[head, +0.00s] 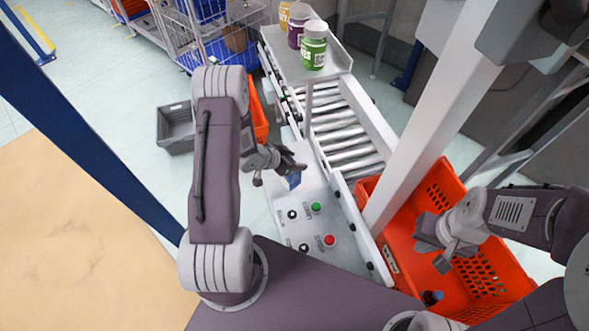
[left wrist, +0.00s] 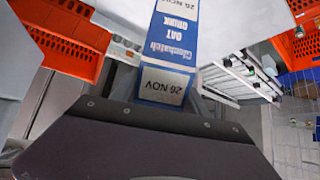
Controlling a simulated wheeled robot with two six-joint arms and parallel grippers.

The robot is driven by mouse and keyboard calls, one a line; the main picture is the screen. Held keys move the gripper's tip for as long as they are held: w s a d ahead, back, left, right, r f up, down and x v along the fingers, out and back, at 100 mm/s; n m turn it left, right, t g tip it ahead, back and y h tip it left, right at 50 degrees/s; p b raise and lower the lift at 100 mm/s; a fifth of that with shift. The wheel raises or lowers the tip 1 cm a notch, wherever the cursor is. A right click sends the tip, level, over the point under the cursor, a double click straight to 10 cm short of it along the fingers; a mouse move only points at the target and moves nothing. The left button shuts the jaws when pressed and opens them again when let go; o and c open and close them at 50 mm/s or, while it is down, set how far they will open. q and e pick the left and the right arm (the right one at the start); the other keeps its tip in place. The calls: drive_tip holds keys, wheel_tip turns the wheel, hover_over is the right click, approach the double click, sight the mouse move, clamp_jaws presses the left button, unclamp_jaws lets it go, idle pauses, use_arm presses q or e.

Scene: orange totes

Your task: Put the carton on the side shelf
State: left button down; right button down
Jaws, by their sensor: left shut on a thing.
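The carton (left wrist: 172,45) is blue and white with "Oat drink" print and fills the top middle of the left wrist view. In the head view only a small blue part of it (head: 293,181) shows below my left gripper (head: 290,170). That gripper is shut on the carton and holds it over the conveyor's control panel. A grey shelf (head: 338,62) stands above the conveyor at the top, with several jars on it. My right gripper (head: 438,250) is open and empty, above the orange tote at the right.
The orange tote (head: 372,187) at the right holds a small dark bottle (head: 431,297). The control panel (head: 290,232) has green and red buttons. A roller conveyor (head: 345,135) runs below the shelf. A grey crate (head: 175,128) and wire carts (head: 200,50) stand at the left.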

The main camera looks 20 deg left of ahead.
use_arm(q)
wheel_tip(320, 180, down, 3)
drive_tip(key=shift+s, duration=0.15)
drive_tip(key=shift+f, duration=0.6)
drive_tip(key=c, duration=0.6)
unclamp_jaws()
